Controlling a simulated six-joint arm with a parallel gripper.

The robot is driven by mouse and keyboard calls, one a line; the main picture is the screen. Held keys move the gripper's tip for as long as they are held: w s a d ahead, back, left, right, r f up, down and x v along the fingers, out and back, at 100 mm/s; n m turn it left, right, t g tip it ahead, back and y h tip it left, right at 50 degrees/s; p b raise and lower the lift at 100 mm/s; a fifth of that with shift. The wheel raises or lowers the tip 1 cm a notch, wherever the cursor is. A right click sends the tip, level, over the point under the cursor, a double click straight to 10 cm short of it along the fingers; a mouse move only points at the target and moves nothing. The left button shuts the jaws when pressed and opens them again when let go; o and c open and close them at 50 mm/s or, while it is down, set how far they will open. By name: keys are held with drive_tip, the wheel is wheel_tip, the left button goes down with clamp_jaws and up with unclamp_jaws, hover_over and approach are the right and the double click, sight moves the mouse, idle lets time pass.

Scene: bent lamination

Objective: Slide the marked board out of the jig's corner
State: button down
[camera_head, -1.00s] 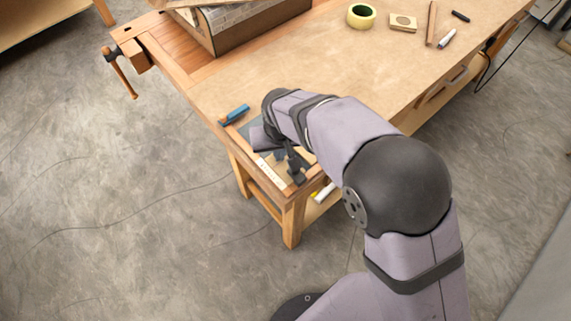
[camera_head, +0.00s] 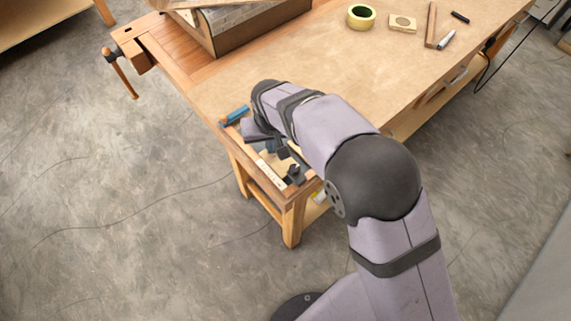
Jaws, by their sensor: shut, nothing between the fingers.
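A pale wooden board (camera_head: 272,158) lies at the near corner of the workbench, partly hidden by my arm. A white strip with small dark marks (camera_head: 268,173) runs along its left side. A dark piece (camera_head: 295,175), perhaps part of the jig, stands at the near end of the board. My gripper (camera_head: 283,153) is shut and empty, low over the board and behind the dark piece. Whether it touches the board cannot be told. The jig's corner is too small and too covered to make out clearly.
A blue-handled tool (camera_head: 235,115) lies left of my arm near the bench's left edge. A large box (camera_head: 260,25) stands at the back left. A tape roll (camera_head: 361,16) and a small wooden block (camera_head: 403,23) lie at the back. The middle of the workbench (camera_head: 330,75) is clear.

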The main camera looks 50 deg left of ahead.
drive_tip(key=shift+a+f+p, duration=0.1)
drive_tip(key=shift+a+p, duration=0.8)
drive_tip(key=shift+a, duration=3.8)
drive_tip(key=a+p+v, duration=0.1)
drive_tip(key=p+v, duration=0.4)
drive_tip(key=v, duration=0.2)
drive_tip(key=shift+w+a, duration=0.2)
drive_tip(key=shift+w, duration=0.2)
